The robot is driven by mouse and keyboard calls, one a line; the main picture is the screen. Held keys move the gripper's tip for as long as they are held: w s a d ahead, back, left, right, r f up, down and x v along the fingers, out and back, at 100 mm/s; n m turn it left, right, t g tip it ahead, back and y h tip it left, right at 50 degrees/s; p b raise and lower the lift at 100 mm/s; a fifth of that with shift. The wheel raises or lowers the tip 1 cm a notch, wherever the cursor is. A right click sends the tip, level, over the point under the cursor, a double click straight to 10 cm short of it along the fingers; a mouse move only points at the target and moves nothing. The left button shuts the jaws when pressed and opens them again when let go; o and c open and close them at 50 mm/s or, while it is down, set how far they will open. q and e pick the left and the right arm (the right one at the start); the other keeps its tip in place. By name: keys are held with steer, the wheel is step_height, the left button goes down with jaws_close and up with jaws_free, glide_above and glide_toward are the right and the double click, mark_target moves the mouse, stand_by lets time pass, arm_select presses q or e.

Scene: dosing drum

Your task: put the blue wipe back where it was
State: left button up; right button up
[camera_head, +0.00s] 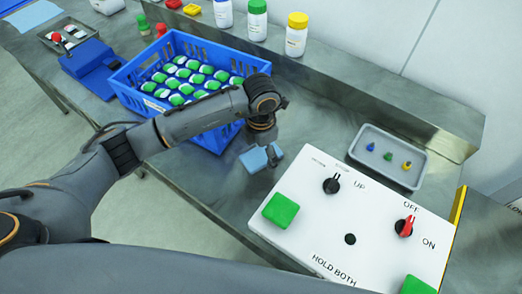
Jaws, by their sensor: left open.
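The blue wipe (253,160) is a small light-blue folded pad on the steel bench, between the blue crate and the white control panel. My left gripper (270,156) points down right at the wipe's right side, its fingers open. The fingers overlap the wipe's edge in the picture; I cannot tell whether they touch it. My right gripper is not in view.
A blue crate (128,79) of green-capped bottles stands left of the wipe. A white panel (308,228) with green buttons and knobs lies right. A grey tray (361,149) holds small coloured parts. Bottles stand on the back ledge. Another light-blue sheet (33,16) lies far left.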

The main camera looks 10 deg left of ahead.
mark_target(261, 154)
arm_select(q)
steer(key=shift+r, duration=0.25)
step_height(261, 154, up, 12)
steer(key=b, duration=0.2)
steer(key=shift+b, duration=0.4)
steer(key=shift+f, duration=0.15)
